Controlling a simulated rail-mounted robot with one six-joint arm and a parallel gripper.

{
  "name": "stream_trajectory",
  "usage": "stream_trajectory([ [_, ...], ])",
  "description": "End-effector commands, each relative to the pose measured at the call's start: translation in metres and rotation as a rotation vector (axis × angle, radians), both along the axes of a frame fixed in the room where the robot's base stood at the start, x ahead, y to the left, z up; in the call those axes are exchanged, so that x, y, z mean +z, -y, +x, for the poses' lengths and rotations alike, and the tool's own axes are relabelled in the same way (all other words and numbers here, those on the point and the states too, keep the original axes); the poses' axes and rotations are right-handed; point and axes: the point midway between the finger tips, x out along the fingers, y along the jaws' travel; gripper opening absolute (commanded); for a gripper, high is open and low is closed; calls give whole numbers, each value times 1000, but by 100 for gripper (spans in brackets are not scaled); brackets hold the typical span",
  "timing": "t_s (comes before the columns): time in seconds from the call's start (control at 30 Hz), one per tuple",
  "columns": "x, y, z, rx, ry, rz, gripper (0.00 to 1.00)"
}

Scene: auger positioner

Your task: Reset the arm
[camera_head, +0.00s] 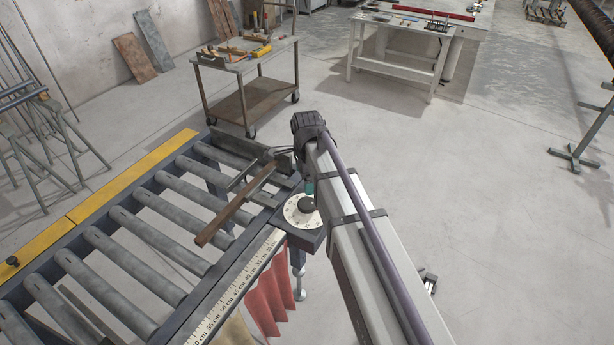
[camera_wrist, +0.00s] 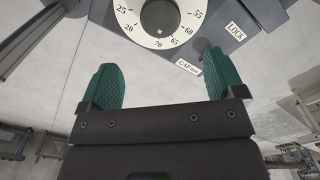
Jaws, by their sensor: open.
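My gripper (camera_wrist: 161,88) is open and empty in the wrist view, its two green fingers spread apart. Past the fingertips is a round white dial (camera_wrist: 160,12) with a dark knob and numbers, with labels reading LOCK and GAP beside it. In the head view the dial (camera_head: 302,211) sits at the end of the roller table, just left of my arm. My gripper is mostly hidden behind my arm there, with a bit of green (camera_head: 309,187) showing close to the dial. I cannot tell the exact distance between them.
A roller conveyor (camera_head: 118,240) with a ruler (camera_head: 236,287) along its edge fills the left. A brown bar (camera_head: 235,206) lies across its end. A tool cart (camera_head: 246,88) and a white workbench (camera_head: 400,48) stand behind. The floor (camera_head: 500,200) on the right is mostly clear.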

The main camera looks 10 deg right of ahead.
Motion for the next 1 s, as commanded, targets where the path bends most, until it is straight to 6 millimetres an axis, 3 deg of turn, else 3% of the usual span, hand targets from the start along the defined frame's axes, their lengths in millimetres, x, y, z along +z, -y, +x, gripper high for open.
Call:
stream_trajectory([
  [0.4,-1,0,0,10,0,0,88],
  [0.47,-1,0,0,64,0,0,88],
  [0.57,-1,0,-5,307,0,0,88],
  [0.67,-7,0,-39,703,0,0,88],
  [0.83,-43,1,-120,1364,0,0,88],
  [0.9,-62,1,-154,1539,-1,0,88],
  [1.0,-77,1,-178,1564,0,0,88],
])
